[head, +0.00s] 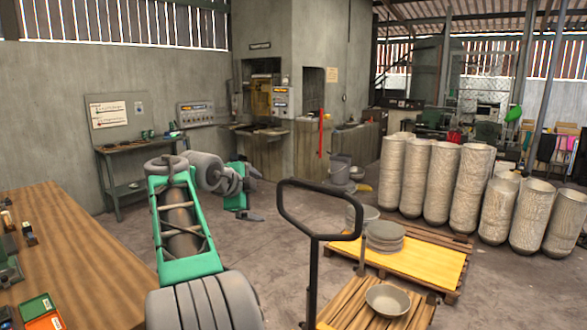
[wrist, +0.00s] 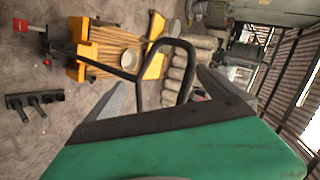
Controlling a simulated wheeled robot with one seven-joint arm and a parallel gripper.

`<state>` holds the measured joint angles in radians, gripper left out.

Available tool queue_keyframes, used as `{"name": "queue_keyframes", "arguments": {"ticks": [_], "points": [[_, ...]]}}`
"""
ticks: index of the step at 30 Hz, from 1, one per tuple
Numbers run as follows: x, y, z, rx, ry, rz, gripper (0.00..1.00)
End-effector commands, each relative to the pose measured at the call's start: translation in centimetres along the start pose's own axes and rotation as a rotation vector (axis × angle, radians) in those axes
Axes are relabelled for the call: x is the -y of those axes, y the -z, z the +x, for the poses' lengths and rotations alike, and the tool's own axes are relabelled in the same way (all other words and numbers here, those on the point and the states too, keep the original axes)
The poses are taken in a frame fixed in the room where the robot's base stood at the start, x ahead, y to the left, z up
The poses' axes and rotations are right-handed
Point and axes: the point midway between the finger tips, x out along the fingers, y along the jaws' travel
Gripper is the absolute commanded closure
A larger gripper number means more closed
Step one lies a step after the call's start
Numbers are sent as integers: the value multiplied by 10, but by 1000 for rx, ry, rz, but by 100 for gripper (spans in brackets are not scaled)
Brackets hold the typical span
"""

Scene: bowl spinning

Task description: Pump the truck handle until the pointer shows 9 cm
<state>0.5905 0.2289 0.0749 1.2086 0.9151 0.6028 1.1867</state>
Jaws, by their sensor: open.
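The truck handle (head: 320,210) is a black loop on an upright bar, standing right of my arm in the head view. In the wrist view the handle loop (wrist: 137,78) shows beyond and between my fingers. My gripper (head: 254,196) is open and empty, left of the handle and apart from it in the head view. Its spread grey fingers also show in the wrist view (wrist: 160,80). A wooden pallet (head: 333,311) with a grey bowl (head: 387,299) on it lies behind the handle bar. I cannot make out a pointer or its reading in either view.
A wooden table (head: 70,240) stands at the left. A yellow-topped pallet (head: 425,262) carries stacked bowls (head: 384,234). Tall stacks of bowls (head: 470,180) stand at the right. Open concrete floor (head: 120,240) lies between the table and my arm.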

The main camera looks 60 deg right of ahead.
Motion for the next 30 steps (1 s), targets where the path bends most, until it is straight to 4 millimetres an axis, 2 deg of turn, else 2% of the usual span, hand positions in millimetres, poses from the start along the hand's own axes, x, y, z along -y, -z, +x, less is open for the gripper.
{"name": "queue_keyframes", "arguments": {"ticks": [1,3,6,11,14,30], "points": [[19,31,12,-74,10,133,0],[30,65,24,-155,29,290,0],[37,93,32,-221,51,420,0],[37,102,41,-241,58,459,0],[37,106,54,-240,58,458,0],[40,127,141,-237,57,453,0]]}}
